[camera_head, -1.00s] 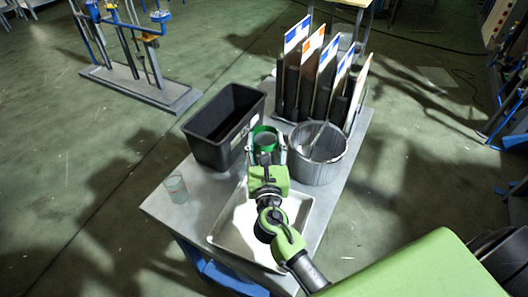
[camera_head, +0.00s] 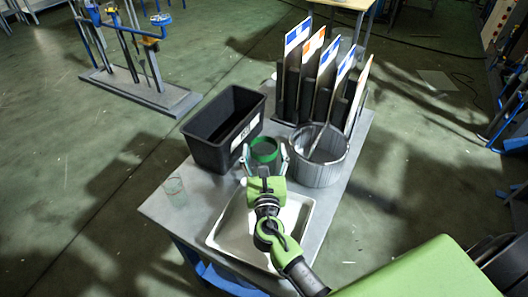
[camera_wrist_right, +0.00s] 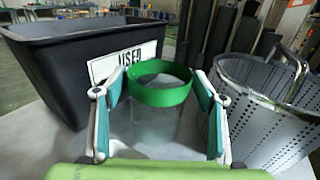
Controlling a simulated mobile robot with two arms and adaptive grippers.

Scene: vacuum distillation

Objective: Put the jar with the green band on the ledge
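The jar with the green band (camera_head: 265,151) is clear glass and appears upright on the grey cart top (camera_head: 163,207), between the black bin and the perforated metal basket. In the right wrist view its green band (camera_wrist_right: 160,86) shows clearly, while the clear body is faint. My right gripper (camera_head: 265,160) is open, with one finger on each side of the jar; in the wrist view, the fingers (camera_wrist_right: 160,105) look apart from the glass. My left gripper is not in view. I cannot tell which surface is the ledge.
The black bin (camera_head: 207,147) labelled USED is left of the jar; the basket (camera_head: 321,168) is close on its right. Panels in a rack (camera_head: 318,85) stand behind. A clear glass (camera_head: 175,191) stands at the cart's left edge. A pale tray (camera_head: 238,226) lies under my right arm.

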